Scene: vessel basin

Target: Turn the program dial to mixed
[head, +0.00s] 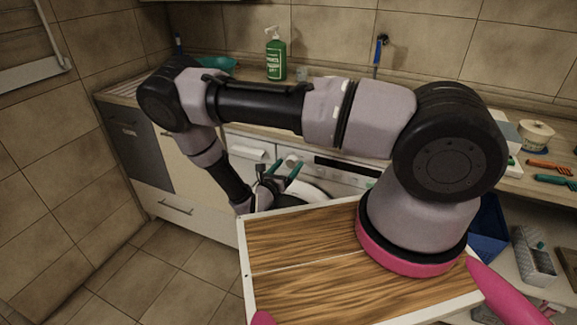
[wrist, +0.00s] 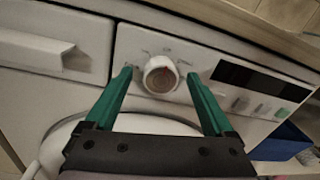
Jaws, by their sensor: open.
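The program dial (wrist: 161,75) is a round white knob with a reddish mark on its face, on the washing machine's front panel in the wrist view. Small marks surround it, too small to read. My gripper (wrist: 160,75) is open, with one green finger on each side of the dial and a visible gap to it on both sides. In the head view my gripper (head: 284,168) is in front of the white washing machine (head: 345,172). The dial (head: 292,161) shows only partly there, between the fingers.
A detergent drawer handle (wrist: 40,50) sticks out left of the dial. A dark display (wrist: 245,80) and several buttons are to its right. The worktop (wrist: 225,25) overhangs above. A blue bin (head: 487,228) is at right.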

